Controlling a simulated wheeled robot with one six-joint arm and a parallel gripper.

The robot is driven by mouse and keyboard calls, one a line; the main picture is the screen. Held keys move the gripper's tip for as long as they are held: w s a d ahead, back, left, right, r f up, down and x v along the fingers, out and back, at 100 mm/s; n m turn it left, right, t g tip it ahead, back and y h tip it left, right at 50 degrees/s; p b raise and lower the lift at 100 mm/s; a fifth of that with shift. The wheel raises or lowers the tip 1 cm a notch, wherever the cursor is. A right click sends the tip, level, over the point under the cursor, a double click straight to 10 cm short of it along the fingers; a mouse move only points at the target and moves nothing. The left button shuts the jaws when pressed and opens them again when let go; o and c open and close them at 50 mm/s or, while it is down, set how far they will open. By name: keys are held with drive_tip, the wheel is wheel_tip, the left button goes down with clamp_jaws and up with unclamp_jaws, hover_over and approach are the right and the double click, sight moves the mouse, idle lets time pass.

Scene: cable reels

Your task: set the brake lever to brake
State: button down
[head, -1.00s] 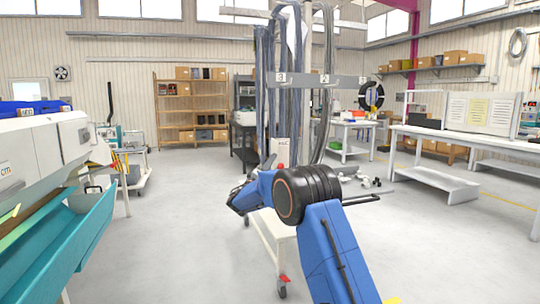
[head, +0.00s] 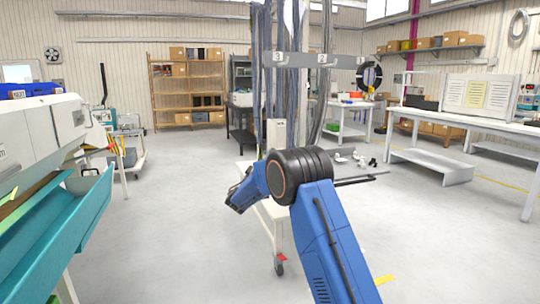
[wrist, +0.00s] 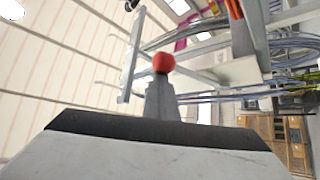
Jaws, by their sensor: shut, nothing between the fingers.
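In the wrist view, a red ball knob (wrist: 163,62), which looks like the brake lever's end, shows just beyond the grey fingers of my gripper (wrist: 162,84). The fingers are closed together and hold nothing. I cannot tell whether they touch the knob, and the lever's shaft is hidden. In the head view my gripper (head: 231,207) is a dark shape at the left end of my blue arm, in front of the wheeled reel rack (head: 288,60). The lever cannot be made out in the head view, so its setting cannot be told.
Cable bundles (head: 328,105) hang on the rack, close to my arm. A white machine with a teal tray (head: 60,235) stands at the left. A white workbench (head: 455,118) is at the right. Open floor (head: 165,230) lies between the machine and the rack.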

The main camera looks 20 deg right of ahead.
drive_tip(key=shift+d+f, duration=0.1)
drive_tip(key=shift+f, duration=0.1)
drive_tip(key=s+a+f, duration=0.2)
drive_tip(key=a+f, duration=0.1)
drive_tip(key=a, duration=0.5)
drive_tip(key=shift+a, duration=0.4)
idle(0.4)
